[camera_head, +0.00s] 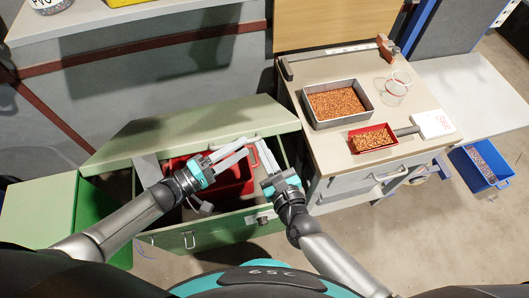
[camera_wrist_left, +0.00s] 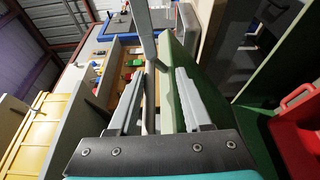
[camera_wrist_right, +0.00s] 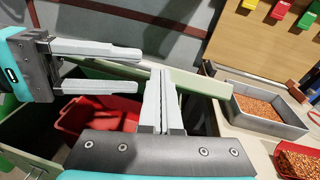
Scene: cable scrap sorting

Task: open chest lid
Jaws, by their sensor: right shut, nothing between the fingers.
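The green chest (camera_head: 215,228) stands in front of me with its pale green lid (camera_head: 205,122) raised at the back. The inside shows a red bin (camera_head: 232,182), also seen in the right wrist view (camera_wrist_right: 75,125). My left gripper (camera_head: 247,147) is open over the chest, its fingers pointing toward the lid's right part. My right gripper (camera_head: 258,143) is shut and empty near the lid's front edge; its fingertips overlap the lid (camera_wrist_right: 195,82) in the right wrist view. Whether either gripper touches the lid I cannot tell.
A workbench (camera_head: 430,90) on the right holds a metal tray (camera_head: 315,122) of copper granules, a small red tray (camera_head: 373,151) and a clear cup (camera_head: 393,92). A blue bin (camera_head: 480,165) is at far right. The two grippers are very close together.

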